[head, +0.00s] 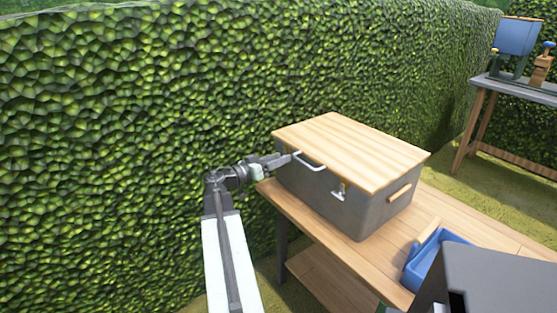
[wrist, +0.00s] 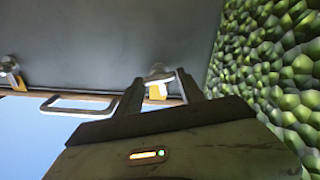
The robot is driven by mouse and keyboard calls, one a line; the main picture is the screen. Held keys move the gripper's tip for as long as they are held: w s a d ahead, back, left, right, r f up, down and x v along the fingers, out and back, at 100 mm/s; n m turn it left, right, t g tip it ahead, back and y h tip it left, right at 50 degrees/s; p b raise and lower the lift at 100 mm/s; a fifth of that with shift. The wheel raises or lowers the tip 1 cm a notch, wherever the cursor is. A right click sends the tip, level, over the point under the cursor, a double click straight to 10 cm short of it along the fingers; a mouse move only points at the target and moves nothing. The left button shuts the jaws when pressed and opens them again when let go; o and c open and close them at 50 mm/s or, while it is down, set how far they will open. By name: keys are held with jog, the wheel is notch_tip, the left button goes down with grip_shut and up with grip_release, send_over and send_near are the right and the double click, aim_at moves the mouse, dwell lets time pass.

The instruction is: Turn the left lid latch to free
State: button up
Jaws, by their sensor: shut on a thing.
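The grey box (head: 318,196) has a pale wooden lid (head: 350,150) lying flat on it. My gripper (head: 291,158) is at the left end of the box's front, just under the lid edge. In the wrist view my gripper (wrist: 160,82) has its fingers on either side of the left lid latch (wrist: 157,91), a small metal and yellow-orange piece, and is shut on it. The arm hides this latch in the head view. The right lid latch (head: 339,191) shows on the front and also in the wrist view (wrist: 10,70).
A white bar handle (head: 310,164) sticks out from the lid's front, close beside my gripper. The box stands on a wooden table (head: 440,205) with a blue tray (head: 430,255). A hedge (head: 120,130) rises close on the left. Another table (head: 520,88) stands far right.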

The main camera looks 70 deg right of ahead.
jog(key=shift+f+n, duration=0.15)
jog(key=shift+n, duration=3.45)
jog(key=shift+f+n, duration=0.15)
jog(key=shift+n, duration=3.45)
jog(key=o, duration=1.4)
jog(key=shift+w, duration=0.1)
jog(key=shift+c, duration=0.2)
jog(key=v, duration=0.7)
jog(key=shift+w+a, duration=0.2)
jog(key=shift+a, duration=0.1)
